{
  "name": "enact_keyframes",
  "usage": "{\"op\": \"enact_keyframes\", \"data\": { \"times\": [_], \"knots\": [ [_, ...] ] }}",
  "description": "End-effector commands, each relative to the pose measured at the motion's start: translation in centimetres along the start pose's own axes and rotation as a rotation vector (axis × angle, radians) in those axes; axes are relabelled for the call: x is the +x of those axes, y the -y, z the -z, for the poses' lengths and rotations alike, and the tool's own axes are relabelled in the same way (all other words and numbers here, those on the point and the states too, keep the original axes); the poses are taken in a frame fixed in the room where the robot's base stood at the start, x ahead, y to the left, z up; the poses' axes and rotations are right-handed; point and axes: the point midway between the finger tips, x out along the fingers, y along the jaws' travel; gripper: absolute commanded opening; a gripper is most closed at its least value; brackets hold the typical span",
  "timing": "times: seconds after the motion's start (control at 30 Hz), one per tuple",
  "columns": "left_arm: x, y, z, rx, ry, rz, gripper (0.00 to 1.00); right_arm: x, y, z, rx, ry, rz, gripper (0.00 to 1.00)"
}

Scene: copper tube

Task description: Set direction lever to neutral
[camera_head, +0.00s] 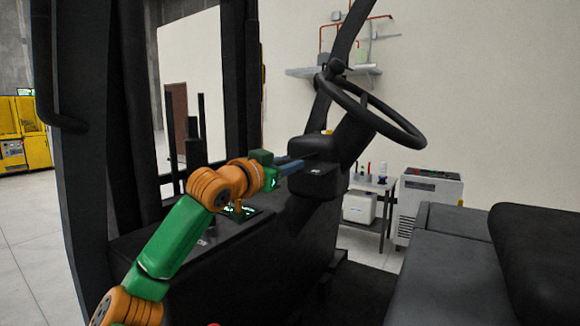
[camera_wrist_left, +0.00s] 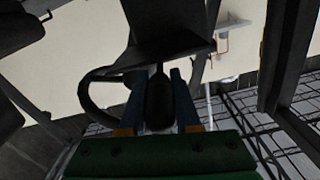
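The steering column (camera_head: 316,160) of a dark forklift stands right of centre in the head view, below the black steering wheel (camera_head: 372,108). My left gripper (camera_head: 296,163) is at the column's left side, its blue fingers pointing right towards the column housing. In the left wrist view my left gripper (camera_wrist_left: 158,90) has its two fingers apart. A dark, rounded lever end (camera_wrist_left: 159,103), seemingly the direction lever, is between them. I cannot tell whether the fingers touch it. The lever is hidden in the head view, so its position cannot be read. My right gripper is out of view.
A dark console (camera_head: 240,270) lies below my left arm. The driver's seat (camera_head: 470,250) is at the right. A black cab post (camera_head: 85,140) stands at the left. Behind the forklift are a small table (camera_head: 372,184) and a white cabinet (camera_head: 430,205).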

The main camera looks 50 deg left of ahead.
Motion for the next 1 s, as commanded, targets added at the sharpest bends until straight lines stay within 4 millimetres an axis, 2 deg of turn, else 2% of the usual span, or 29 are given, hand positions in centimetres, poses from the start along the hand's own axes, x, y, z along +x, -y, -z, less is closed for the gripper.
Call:
{"op": "enact_keyframes", "data": {
  "times": [0.03,0.1,0.4,0.47,0.53,0.67,0.8,1.0],
  "knots": [
    [0.0,0.0,-0.1,0.0,0.002,0.0,0.42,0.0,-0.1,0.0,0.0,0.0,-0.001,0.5],
    [0.0,0.0,-0.1,0.0,0.002,0.0,0.61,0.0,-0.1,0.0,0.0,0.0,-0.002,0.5],
    [-0.1,-0.1,-0.2,0.0,0.0,0.0,0.61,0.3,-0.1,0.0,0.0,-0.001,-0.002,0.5],
    [-0.8,-0.1,-0.6,0.0,-0.002,0.002,0.61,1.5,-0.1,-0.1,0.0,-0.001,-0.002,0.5],
    [-2.4,-0.2,-1.0,0.003,-0.004,0.003,0.61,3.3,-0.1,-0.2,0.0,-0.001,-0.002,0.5],
    [-5.2,-0.1,-0.9,0.002,-0.004,0.003,0.61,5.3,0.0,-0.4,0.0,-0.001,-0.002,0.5],
    [-6.9,0.0,-0.4,0.0,-0.001,0.001,0.61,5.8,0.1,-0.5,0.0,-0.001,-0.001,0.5],
    [-7.2,0.0,0.0,0.0,0.001,0.001,0.61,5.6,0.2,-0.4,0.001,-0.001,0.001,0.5]
  ]
}}
